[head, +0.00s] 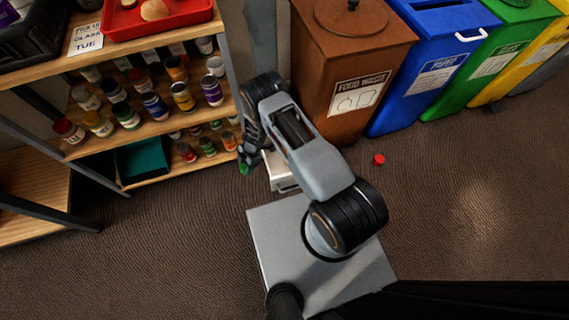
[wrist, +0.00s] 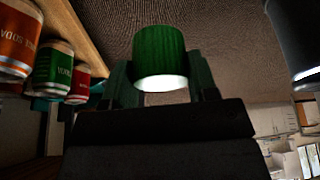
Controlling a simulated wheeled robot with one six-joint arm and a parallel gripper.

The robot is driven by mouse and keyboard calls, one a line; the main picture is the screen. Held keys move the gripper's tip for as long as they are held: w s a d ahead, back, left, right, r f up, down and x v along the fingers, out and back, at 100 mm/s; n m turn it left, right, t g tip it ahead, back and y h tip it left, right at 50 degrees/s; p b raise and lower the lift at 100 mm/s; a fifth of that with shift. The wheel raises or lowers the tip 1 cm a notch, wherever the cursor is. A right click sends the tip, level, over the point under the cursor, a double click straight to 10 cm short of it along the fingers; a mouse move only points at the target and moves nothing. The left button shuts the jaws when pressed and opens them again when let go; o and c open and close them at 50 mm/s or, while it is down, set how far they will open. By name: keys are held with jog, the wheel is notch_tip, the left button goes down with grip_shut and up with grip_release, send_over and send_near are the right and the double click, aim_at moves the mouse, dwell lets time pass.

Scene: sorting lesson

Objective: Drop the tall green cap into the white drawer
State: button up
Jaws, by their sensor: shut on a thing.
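The tall green cap (wrist: 160,55) is ribbed, with a bright white lower rim, and sits between the two fingers of my gripper (wrist: 161,75) in the wrist view. My gripper is shut on it. In the head view the cap shows as a small green spot (head: 243,168) at the tip of my gripper (head: 246,160), in front of the shelf's right end. A white open box, apparently the white drawer (head: 283,184), is just right of the gripper. My arm hides much of it, and its inside is mostly hidden.
A wooden shelf (head: 160,128) with several labelled jars stands left of the gripper, with a teal tray (head: 142,158) low down. A brown food waste bin (head: 345,75) and a blue bin (head: 440,50) stand behind. A red cap (head: 379,159) lies on open floor.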

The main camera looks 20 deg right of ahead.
jog(key=d+b, duration=0.3)
jog(key=d, duration=1.4)
jog(key=b, duration=0.3)
send_over(287, 170)
notch_tip(287, 170, down, 5)
jog(key=shift+a+f+b, duration=0.15)
jog(key=shift+f+b, duration=0.6)
jog(key=shift+f, duration=0.9)
jog(key=shift+a+f+b, duration=0.1)
jog(key=shift+f+b, duration=0.6)
jog(key=shift+f, duration=0.9)
jog(key=shift+d+f, duration=0.15)
jog(key=shift+d, duration=0.05)
jog(key=shift+f+b, duration=0.25)
jog(key=shift+b, duration=0.25)
jog(key=o, duration=0.7)
jog(key=shift+r, duration=0.1)
